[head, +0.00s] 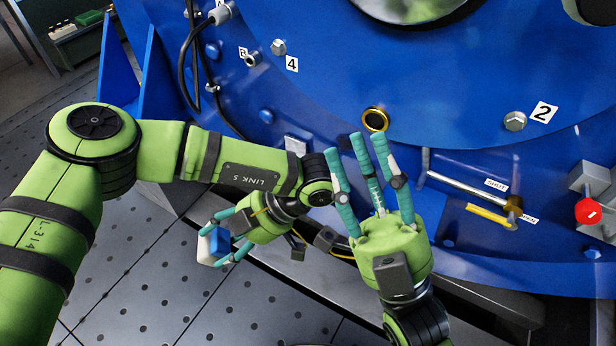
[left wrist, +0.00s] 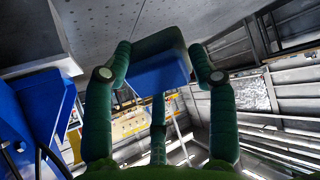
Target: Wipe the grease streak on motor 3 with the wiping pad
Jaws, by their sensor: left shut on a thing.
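My left gripper (head: 218,240) is shut on the wiping pad (head: 212,244), a small blue and white block in the head view. It holds the pad in the air above the grey floor, in front of the blue machine (head: 330,90). In the left wrist view the pad (left wrist: 158,70) sits between the fingers and shows a blue face and a dark green one. My right gripper (head: 357,143) points up before the machine's lower part, its fingers apart and empty. I see no label 3 and cannot make out a grease streak.
Bolts by labels 4 (head: 292,64) and 2 (head: 542,112) sit on the blue face, with a brass-ringed port (head: 374,119) between. Black cables (head: 190,70) hang at left.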

